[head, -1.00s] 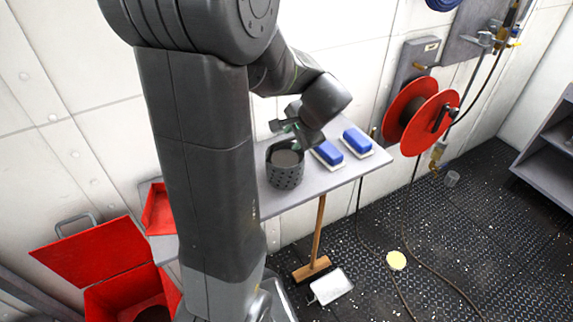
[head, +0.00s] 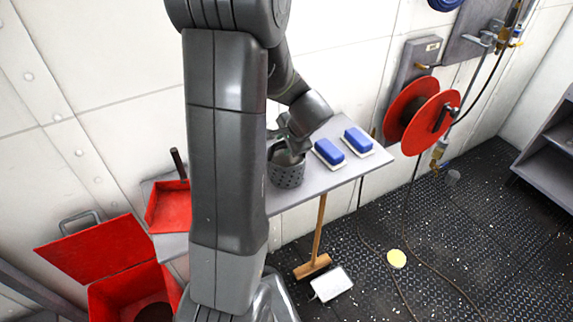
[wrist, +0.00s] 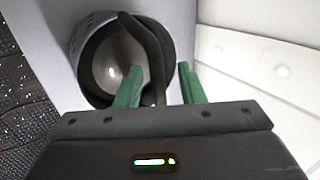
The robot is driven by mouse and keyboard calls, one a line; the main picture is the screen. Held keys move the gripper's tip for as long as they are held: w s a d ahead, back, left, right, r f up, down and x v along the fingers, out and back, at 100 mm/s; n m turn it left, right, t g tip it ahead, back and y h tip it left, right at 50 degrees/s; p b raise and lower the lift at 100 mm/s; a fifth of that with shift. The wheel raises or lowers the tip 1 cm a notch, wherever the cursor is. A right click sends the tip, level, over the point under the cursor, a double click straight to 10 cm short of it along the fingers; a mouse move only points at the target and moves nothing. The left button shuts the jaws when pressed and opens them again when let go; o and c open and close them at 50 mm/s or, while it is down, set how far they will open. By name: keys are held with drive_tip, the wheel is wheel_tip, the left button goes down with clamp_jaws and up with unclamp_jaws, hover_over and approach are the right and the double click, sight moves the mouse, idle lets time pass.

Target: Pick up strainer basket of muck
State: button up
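The strainer basket (head: 287,176) is a dark grey perforated cylinder standing upright on the grey bench. In the wrist view the basket (wrist: 88,80) shows its open top, a grey inside and a dark curved handle (wrist: 152,52) rising over the mouth. My gripper (wrist: 160,67) has two green fingers, apart, with the handle between them in the picture. Whether either finger touches it I cannot tell. In the head view my gripper (head: 284,146) is right above the basket and hides much of its top.
Two blue-topped brushes or blocks (head: 329,152) (head: 357,141) lie just right of the basket on the bench (head: 330,180). A red dustpan-like tray (head: 168,207) lies at its left end. An open red bin (head: 108,250) stands below left. A red hose reel (head: 412,115) is on the wall.

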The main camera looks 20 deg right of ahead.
clamp_jaws()
idle(1.3)
